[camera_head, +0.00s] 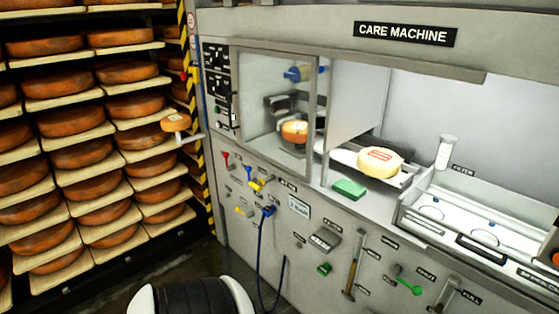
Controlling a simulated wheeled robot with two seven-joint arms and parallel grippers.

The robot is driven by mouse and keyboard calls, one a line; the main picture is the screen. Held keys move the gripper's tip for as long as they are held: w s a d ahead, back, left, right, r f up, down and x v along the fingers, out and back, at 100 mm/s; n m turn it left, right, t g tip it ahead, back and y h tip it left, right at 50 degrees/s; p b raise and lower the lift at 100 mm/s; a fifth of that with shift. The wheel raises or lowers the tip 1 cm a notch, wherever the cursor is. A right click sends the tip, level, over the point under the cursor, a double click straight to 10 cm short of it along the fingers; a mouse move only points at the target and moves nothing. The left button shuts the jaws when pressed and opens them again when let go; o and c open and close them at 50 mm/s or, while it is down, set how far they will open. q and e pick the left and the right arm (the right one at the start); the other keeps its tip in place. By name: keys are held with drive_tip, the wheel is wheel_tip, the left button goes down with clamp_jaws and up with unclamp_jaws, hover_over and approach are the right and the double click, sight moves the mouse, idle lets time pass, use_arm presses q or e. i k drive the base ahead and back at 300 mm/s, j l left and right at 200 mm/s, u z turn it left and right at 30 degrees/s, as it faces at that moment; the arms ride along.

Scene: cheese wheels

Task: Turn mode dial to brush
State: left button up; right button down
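The care machine (405,35) is a grey unit with a sign reading CARE MACHINE. Its narrow left column carries a control panel with an upper black plate (215,56) and a lower black plate (219,85), both with small pale markings. A green button (217,109) and a pale round knob (219,124) sit below them. The mode dial is probably on one of these plates, but it is too small to tell which part it is or where it points. Neither of my grippers is in view.
Shelves of cheese wheels (76,153) fill the left. A small cheese (175,122) sits on an arm beside the striped post (190,90). A glazed chamber (270,90) is right of the panel. Tools and a blue hose (260,255) hang on the front below.

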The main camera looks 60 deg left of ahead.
sight(213, 61)
drive_tip(key=u, duration=1.8)
